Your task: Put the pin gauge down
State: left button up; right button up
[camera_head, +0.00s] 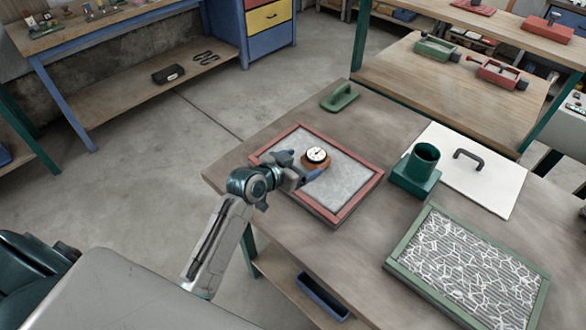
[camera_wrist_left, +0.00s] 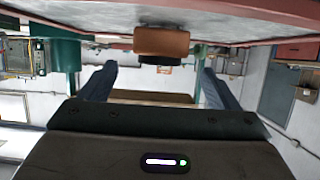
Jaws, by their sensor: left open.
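The pin gauge has a white dial with a black rim (camera_head: 317,155) on a brown base. It stands on the grey panel inside a red frame (camera_head: 350,207). My left gripper (camera_head: 303,168) is at the gauge's near left side, its fingers pointing toward it. In the left wrist view, which looks upside down, the gauge's brown base (camera_wrist_left: 162,41) meets the panel surface. It shows in the gap between the two dark blue fingers (camera_wrist_left: 157,85), which are spread apart with visible room on both sides. My right gripper is not in view.
A green cup on a square base (camera_head: 415,177) stands right of the red frame, beside a white board with a handle (camera_head: 492,188). A green frame with white fibres (camera_head: 470,268) lies at the front right. A green-handled tool (camera_head: 339,97) lies at the back. Bare tabletop surrounds them.

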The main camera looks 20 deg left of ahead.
pick_arm(q)
jog(key=shift+v, duration=1.7)
